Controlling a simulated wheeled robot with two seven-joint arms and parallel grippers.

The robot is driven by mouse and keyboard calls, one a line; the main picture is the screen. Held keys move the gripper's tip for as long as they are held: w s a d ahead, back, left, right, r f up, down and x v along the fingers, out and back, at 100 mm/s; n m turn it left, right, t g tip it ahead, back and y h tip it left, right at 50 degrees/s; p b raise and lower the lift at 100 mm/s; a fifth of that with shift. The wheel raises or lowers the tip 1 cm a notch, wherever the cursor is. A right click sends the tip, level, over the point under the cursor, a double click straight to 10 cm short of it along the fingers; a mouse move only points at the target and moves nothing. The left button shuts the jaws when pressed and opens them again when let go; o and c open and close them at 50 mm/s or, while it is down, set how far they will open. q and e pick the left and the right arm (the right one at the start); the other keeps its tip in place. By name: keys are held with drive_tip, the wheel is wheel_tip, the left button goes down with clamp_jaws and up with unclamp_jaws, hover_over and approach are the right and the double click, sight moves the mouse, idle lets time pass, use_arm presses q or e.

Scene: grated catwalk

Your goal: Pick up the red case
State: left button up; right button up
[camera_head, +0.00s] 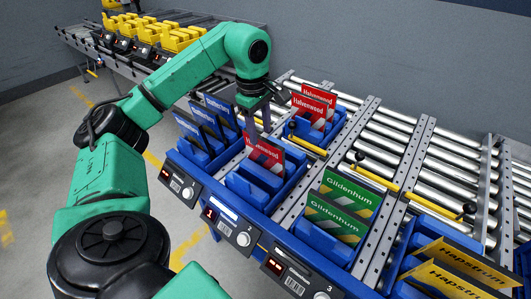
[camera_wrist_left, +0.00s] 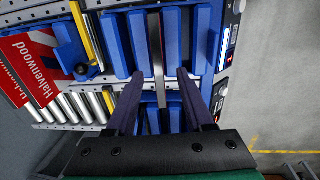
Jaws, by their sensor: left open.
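A red case (camera_head: 264,154) marked Halvenwood stands tilted in a blue slotted rack at the front edge of the roller bench. Two more red Halvenwood cases (camera_head: 315,103) stand in a blue holder behind it; they show at the left of the left wrist view (camera_wrist_left: 38,68). My left gripper (camera_head: 259,132) is open, fingers pointing down at the top of the front red case. In the left wrist view, the open fingers (camera_wrist_left: 160,74) straddle a narrow, edge-on strip between blue rack dividers. I cannot tell whether they touch it. My right gripper is out of view.
Blue Battenberg-like cases (camera_head: 216,112) stand left of the front red case, green Gildenhum cases (camera_head: 345,205) to its right, and yellow-black Hapstrum cases (camera_head: 455,268) farther right. Yellow bins (camera_head: 172,38) stand on the far conveyor.

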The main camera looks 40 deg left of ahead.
sight(262, 138)
use_arm(q)
drive_tip(key=f, duration=0.1)
drive_tip(key=f+p, duration=0.1)
drive_tip(key=f, duration=0.3)
drive_tip(key=shift+w+d+f, duration=0.1)
drive_tip(key=shift+w+f, duration=0.05)
drive_tip(key=shift+w, duration=0.2)
drive_tip(key=shift+f, duration=0.2)
drive_tip(key=shift+w, duration=0.1)
drive_tip(key=shift+c, duration=0.9)
clamp_jaws()
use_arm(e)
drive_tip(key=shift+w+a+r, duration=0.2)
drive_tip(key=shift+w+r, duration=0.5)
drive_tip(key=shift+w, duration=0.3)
